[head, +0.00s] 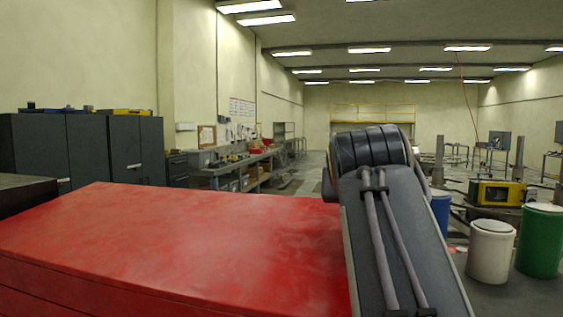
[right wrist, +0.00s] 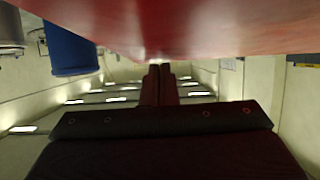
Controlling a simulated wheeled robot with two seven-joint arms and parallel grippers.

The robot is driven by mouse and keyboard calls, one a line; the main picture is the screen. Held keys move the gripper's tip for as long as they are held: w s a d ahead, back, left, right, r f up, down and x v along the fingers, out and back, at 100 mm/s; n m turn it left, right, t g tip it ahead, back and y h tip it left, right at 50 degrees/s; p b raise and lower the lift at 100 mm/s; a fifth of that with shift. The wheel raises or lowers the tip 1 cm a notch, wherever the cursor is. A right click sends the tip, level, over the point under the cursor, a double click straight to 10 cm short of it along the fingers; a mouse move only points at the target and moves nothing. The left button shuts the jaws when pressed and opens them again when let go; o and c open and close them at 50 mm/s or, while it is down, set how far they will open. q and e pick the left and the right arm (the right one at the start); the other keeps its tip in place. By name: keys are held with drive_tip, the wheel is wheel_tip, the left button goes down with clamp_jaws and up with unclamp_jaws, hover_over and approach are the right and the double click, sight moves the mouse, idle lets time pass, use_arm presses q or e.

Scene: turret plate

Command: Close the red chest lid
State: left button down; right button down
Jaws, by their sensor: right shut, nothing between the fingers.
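The red chest lid (head: 190,235) fills the lower left of the head view as a broad, nearly flat red surface. Lines run along its near left side; I cannot tell whether a gap is left under the lid. My right arm crosses its right end and hides part of it. My right gripper is hidden behind that arm in the head view. In the right wrist view, which is upside down, my right gripper (right wrist: 160,72) is shut and empty, close to the red surface (right wrist: 200,25). Contact cannot be made out. My left gripper is not in view.
A white bin (head: 491,252), a green barrel (head: 540,242) and a blue barrel (head: 440,212) stand to the right. Dark cabinets (head: 95,150) and a long workbench (head: 235,165) line the left wall. Open floor lies beyond the chest.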

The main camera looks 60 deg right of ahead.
drive_tip(key=shift+g+y, duration=0.3)
drive_tip(key=shift+y, duration=0.5)
drive_tip(key=shift+w+d+f, duration=0.1)
drive_tip(key=shift+d+f, duration=0.15)
drive_tip(key=shift+f, duration=0.35)
drive_tip(key=shift+w+d+f, duration=0.1)
drive_tip(key=shift+d+f, duration=0.15)
drive_tip(key=shift+f, duration=0.4)
drive_tip(key=shift+d+f, duration=0.25)
drive_tip(key=shift+f, duration=0.35)
drive_tip(key=shift+f, duration=0.1)
wheel_tip(320, 180, up, 4)
drive_tip(key=p, duration=0.3)
drive_tip(key=shift+s+r+p, duration=0.15)
drive_tip(key=shift+r+p, duration=0.05)
drive_tip(key=shift+p, duration=0.15)
drive_tip(key=shift+a+r+b, duration=0.4)
drive_tip(key=shift+a+r, duration=0.8)
drive_tip(key=shift+r, duration=0.05)
drive_tip(key=d+r+v, duration=0.1)
drive_tip(key=v, duration=0.5)
drive_tip(key=shift+s+a+r, duration=0.2)
drive_tip(key=shift+s+r, duration=0.05)
